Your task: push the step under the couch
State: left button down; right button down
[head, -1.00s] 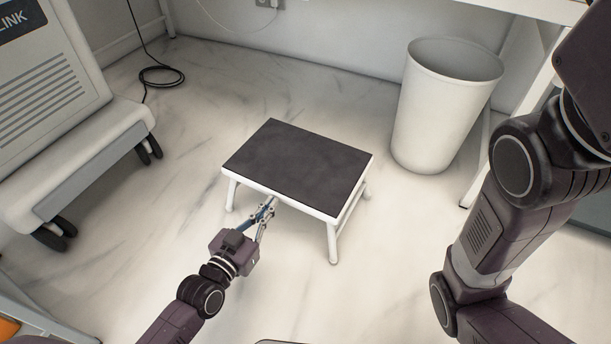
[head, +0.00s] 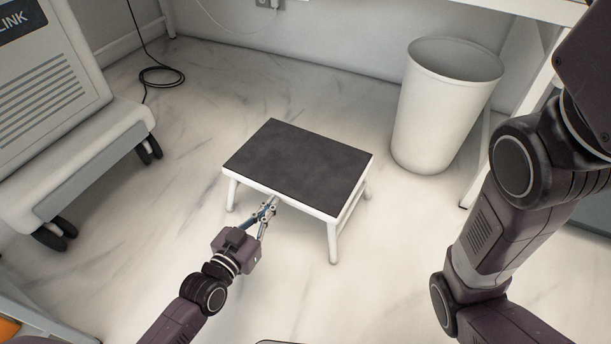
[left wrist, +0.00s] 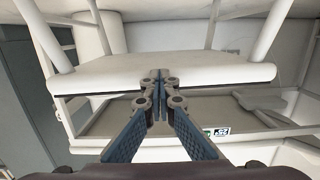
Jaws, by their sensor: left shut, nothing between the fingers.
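The step (head: 297,167) is a low white stool with a dark top, upright on the marble-look floor in the middle of the head view. My left gripper (head: 272,203) is shut and empty, its fingertips at the near long edge of the step, left of its near leg. In the left wrist view, the shut fingertips (left wrist: 160,77) overlap the step's white edge (left wrist: 95,78), with legs showing above it. I cannot tell whether they touch it. My right arm shows at the right, but its gripper is out of view. I cannot identify the couch for certain.
A white bin (head: 445,110) stands to the right behind the step, beside a white frame (head: 520,90). A wheeled grey-white machine (head: 75,130) stands at the left. A black cable (head: 161,76) lies at the back left. Floor behind the step is clear.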

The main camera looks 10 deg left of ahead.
pick_arm(q)
jog(key=shift+r, duration=0.1)
dwell(0.4)
jog(key=shift+r+x, duration=0.15)
jog(key=shift+x, duration=1.25)
jog(key=shift+r+x, duration=0.15)
jog(key=shift+x, duration=1.25)
jog(key=b, duration=0.1)
send_near(310, 150)
jog(key=shift+w+a+f, duration=0.15)
jog(key=shift+w+f, duration=0.15)
jog(key=shift+f, duration=0.4)
jog(key=shift+w+a+f, duration=0.15)
jog(key=shift+w+f, duration=0.15)
jog(key=shift+f, duration=0.4)
jog(key=shift+b+x, duration=0.7)
jog(key=shift+x, duration=0.8)
jog(key=shift+b+x, duration=0.8)
jog(key=shift+x, duration=0.9)
jog(key=shift+r+b+x, duration=0.2)
jog(key=shift+b+x, duration=0.35)
jog(key=shift+x, duration=0.6)
jog(key=shift+r+b+x, duration=0.2)
jog(key=shift+b+x, duration=0.35)
jog(key=shift+x, duration=0.55)
jog(key=shift+d, duration=0.1)
